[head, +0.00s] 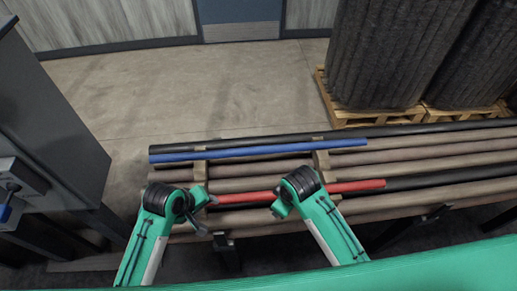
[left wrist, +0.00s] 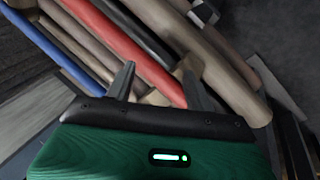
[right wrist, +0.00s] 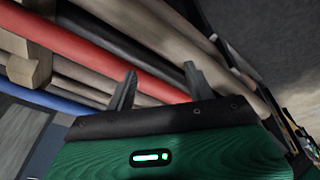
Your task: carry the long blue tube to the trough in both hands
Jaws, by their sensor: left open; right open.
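The long blue tube (head: 258,151) lies across the rack at its far side, in front of a black tube. It also shows at the left of the left wrist view (left wrist: 50,50) and low at the left of the right wrist view (right wrist: 50,98). My left gripper (head: 207,213) is open and empty at the near side of the rack, by the left end of the red tube. My right gripper (head: 278,203) is open and empty above the red tube (head: 345,187). Both grippers are apart from the blue tube. I cannot make out a trough for certain.
Brown and black tubes lie beside the blue one on wooden supports (head: 321,165). Dark rolls (head: 395,50) stand on a pallet (head: 370,118) at the back right. A dark grey cabinet (head: 50,120) stands at the left. The floor (head: 200,95) behind the rack is clear.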

